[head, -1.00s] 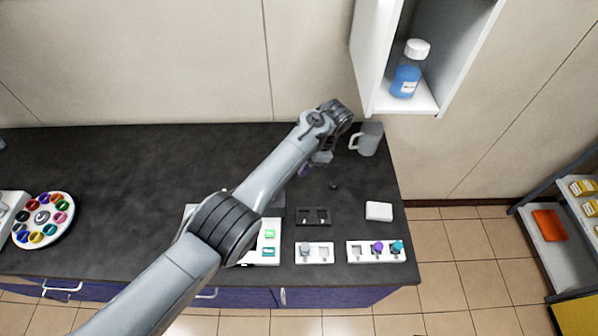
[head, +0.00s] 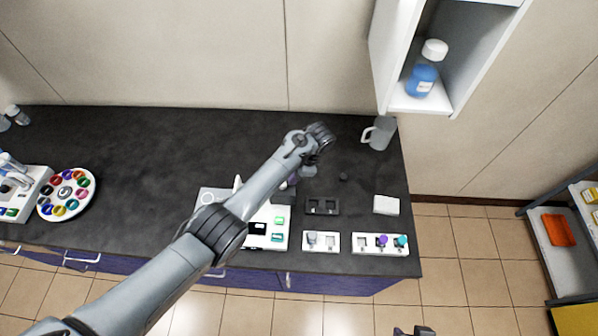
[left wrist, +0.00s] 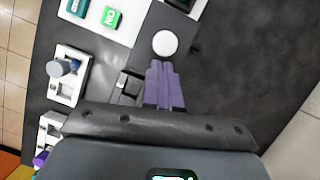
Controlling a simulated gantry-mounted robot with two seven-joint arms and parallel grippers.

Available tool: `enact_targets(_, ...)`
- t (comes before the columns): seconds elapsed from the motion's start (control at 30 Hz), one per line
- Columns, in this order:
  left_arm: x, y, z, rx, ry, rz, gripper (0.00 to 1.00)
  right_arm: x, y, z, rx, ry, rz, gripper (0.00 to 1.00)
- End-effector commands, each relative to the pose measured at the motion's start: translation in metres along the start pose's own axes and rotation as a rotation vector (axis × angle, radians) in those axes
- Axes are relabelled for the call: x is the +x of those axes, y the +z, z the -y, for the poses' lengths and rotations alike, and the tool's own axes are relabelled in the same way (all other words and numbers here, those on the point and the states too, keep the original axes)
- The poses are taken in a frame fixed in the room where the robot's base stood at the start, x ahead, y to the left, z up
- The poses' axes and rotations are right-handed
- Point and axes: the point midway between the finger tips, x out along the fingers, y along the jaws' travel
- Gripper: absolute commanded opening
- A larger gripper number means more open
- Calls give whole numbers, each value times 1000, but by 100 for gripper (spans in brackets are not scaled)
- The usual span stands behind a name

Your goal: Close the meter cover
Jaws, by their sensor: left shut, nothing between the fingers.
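The white meter (head: 268,240) with green displays stands near the counter's front, partly hidden behind my left arm in the head view. Its white panel and green displays (left wrist: 110,17) are at the top left of the left wrist view. I cannot clearly make out the meter cover or how far open it is. My left gripper (head: 292,182) points down behind the meter's right side. Its purple fingers (left wrist: 162,84) are together and empty in the left wrist view, close to a white round knob-like part (left wrist: 165,43). My right gripper is not clearly seen.
A black holder (head: 322,206), a white block (head: 386,205) and two white racks (head: 321,249) (head: 364,249) lie to the right of the meter. A grey mug (head: 380,134) stands at the back right, below a wall shelf with a blue bottle (head: 422,81).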

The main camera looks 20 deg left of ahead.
Motion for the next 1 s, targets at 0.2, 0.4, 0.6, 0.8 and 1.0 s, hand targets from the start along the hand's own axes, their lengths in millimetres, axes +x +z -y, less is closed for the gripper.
enact_targets(0.2,1,2,0,0,-1,0,0,-1,0,-2,-6,5,3,43)
enact_targets(0.4,1,2,0,0,-1,0,0,-1,0,-2,-6,5,3,43)
enact_targets(0.6,1,17,4,-3,1,2,0,-17,-5,-2,-5,4,6,43)
enact_targets(0.8,13,56,15,-2,2,4,0,-53,-17,-2,-1,1,2,43)
enact_targets(1.0,32,94,26,-2,2,3,0,-77,-25,-2,2,-2,-1,43)
